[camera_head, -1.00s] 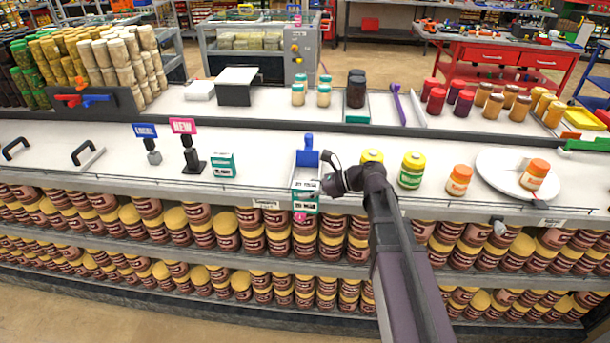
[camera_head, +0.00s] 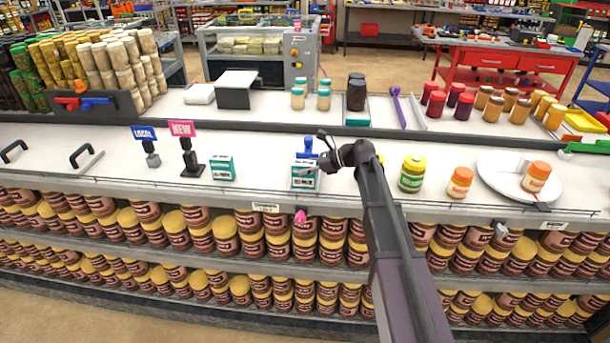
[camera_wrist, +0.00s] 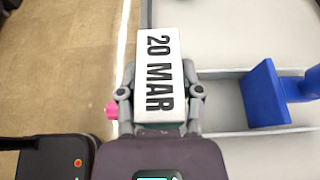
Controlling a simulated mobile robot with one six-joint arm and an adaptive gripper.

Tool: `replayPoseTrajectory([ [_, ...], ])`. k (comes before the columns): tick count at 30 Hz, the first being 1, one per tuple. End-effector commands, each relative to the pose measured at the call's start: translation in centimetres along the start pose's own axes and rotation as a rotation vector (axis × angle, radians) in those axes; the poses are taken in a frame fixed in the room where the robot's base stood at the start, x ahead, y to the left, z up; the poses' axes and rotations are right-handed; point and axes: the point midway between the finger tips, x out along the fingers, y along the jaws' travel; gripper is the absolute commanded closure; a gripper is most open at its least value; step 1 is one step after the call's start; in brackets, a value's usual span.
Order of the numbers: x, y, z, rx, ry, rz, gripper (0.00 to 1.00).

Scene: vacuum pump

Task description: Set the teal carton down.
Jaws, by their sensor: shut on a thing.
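The teal carton (camera_head: 304,176), with a white label, is in my gripper in the head view. In the wrist view its white top (camera_wrist: 160,75) reads "20 MAR", between the two fingers. My gripper (camera_head: 318,163) is shut on it; the fingers (camera_wrist: 160,98) press its two sides. The carton is near the counter's front edge, in front of a blue-handled tray (camera_wrist: 232,105). Its blue part (camera_head: 307,150) shows behind the carton in the head view. Whether the carton's underside touches anything is hidden.
A second teal carton (camera_head: 222,168) stands to the left, beside the sign stands (camera_head: 190,158). A yellow-green jar (camera_head: 412,173), an orange jar (camera_head: 460,182) and a white plate (camera_head: 500,178) with another jar are to the right. Bare counter (camera_head: 258,165) lies between the cartons.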

Motion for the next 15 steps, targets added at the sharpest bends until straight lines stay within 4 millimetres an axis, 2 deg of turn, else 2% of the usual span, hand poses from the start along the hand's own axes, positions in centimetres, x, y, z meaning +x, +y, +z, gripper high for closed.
replayPoseTrajectory([
  [7,0.1,-0.2,0.0,0.0,0.0,0.0,0.97],
  [12,0.4,-1.7,-0.1,0.0,0.0,0.001,0.97],
  [15,0.8,-1.3,-1.1,0.0,0.0,0.001,0.97],
])
